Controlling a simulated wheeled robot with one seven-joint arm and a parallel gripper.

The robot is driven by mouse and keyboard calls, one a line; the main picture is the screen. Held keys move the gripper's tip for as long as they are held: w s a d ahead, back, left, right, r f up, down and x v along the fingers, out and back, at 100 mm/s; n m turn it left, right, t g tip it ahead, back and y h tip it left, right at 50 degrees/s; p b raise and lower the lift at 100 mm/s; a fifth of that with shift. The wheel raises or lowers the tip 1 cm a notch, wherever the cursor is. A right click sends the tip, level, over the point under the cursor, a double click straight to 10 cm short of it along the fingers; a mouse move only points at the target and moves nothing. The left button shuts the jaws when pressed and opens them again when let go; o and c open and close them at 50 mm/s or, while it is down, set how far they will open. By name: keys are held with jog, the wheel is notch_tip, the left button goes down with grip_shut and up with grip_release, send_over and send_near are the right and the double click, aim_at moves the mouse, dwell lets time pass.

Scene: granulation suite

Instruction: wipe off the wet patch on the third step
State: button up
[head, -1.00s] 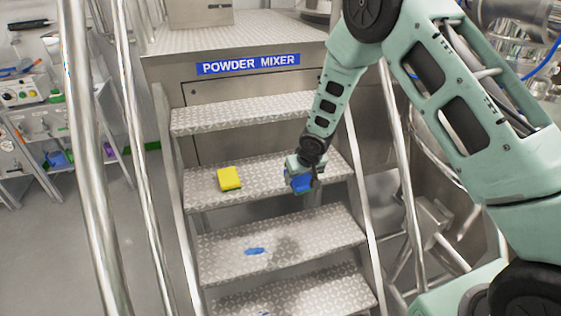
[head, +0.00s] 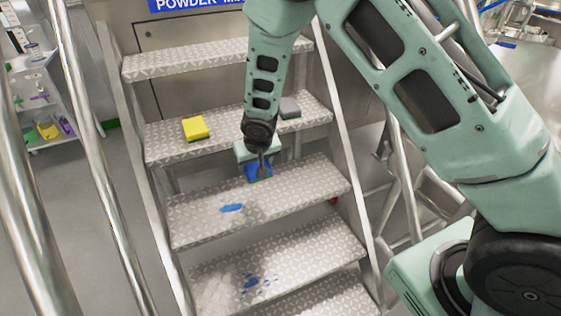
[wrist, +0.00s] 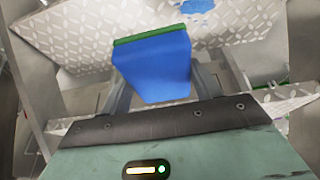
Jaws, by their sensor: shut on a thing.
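My gripper (head: 263,163) is shut on a blue sponge (head: 257,173) with a green edge; the sponge also shows in the wrist view (wrist: 155,65). The patch lies to the left and nearer the front, apart from the sponge, and shows at the top of the wrist view (wrist: 197,5). I cannot tell whether the sponge touches the step. The step below (head: 310,250) bears several blue spots (head: 252,282).
A yellow sponge (head: 195,128) and a grey block (head: 290,107) lie on the step above. Metal handrails (head: 95,160) flank the stairs on both sides. A shelf rack (head: 40,100) stands at the far left.

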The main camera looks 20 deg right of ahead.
aim_at(243, 203)
jog(key=shift+m, duration=0.3)
jog(key=shift+w+a+f+b, duration=0.35)
jog(key=shift+a+f+b, duration=1.7)
jog(key=shift+f, duration=0.4)
jog(key=shift+w+a+f+b, duration=0.35)
jog(key=shift+a+f+b, duration=1.65)
jog(key=shift+f, duration=0.4)
jog(key=shift+w+a+f+b, duration=0.35)
jog(key=shift+a+f+b, duration=1.65)
jog(key=shift+f, duration=0.45)
jog(key=shift+f+b, duration=0.85)
jog(key=shift+f, duration=0.15)
jog(key=shift+d+r, duration=0.15)
jog(key=shift+d, duration=1.8)
jog(key=shift+d+b, duration=0.6)
jog(key=shift+d, duration=1.4)
jog(key=shift+a, duration=0.1)
